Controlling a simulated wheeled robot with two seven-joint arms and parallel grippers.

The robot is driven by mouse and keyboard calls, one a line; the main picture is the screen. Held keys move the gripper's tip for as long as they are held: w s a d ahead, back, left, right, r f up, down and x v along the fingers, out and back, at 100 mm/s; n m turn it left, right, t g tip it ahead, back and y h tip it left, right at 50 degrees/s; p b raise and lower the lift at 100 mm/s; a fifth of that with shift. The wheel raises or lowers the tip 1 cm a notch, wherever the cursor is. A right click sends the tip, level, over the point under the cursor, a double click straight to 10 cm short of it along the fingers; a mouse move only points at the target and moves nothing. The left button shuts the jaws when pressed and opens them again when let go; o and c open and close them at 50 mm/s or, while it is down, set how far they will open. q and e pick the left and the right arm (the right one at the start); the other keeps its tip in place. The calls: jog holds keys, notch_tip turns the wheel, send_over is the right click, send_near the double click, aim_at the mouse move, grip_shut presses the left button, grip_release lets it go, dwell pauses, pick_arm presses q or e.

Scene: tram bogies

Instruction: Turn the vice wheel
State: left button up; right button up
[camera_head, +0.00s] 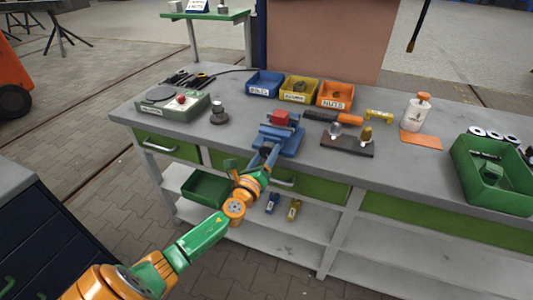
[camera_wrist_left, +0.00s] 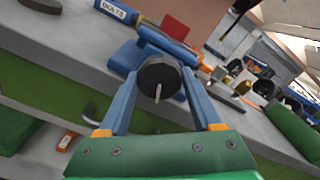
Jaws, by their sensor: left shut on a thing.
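The blue vice (camera_head: 290,141) stands at the front edge of the grey workbench (camera_head: 236,133) with a red block (camera_head: 281,118) in its jaws. In the left wrist view the vice (camera_wrist_left: 128,57) and the red block (camera_wrist_left: 175,27) show just beyond the fingers. The dark round vice wheel (camera_wrist_left: 158,78) faces the wrist camera, with a light pin sticking out of it. My left gripper (camera_head: 266,157) reaches up to the bench edge. Its two blue fingers stand either side of the wheel, shut on it. In the head view the gripper hides the wheel. My right gripper is not in view.
Blue (camera_head: 264,83), yellow (camera_head: 299,90) and orange (camera_head: 335,95) bins line the back. A dark plate (camera_head: 346,145) with small parts lies right of the vice. A green crate (camera_head: 495,178) stands at the right end.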

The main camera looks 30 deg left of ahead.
pick_arm(q)
jog(key=shift+d+f+m, duration=0.1)
jog(key=shift+f+m, duration=0.1)
jog(key=shift+m, duration=1.3)
jog(key=o, duration=1.1)
jog(key=shift+o, duration=1.4)
jog(key=shift+r, duration=0.1)
jog(key=shift+s, duration=0.1)
jog(key=v, duration=0.7)
jog(key=shift+p, duration=0.4)
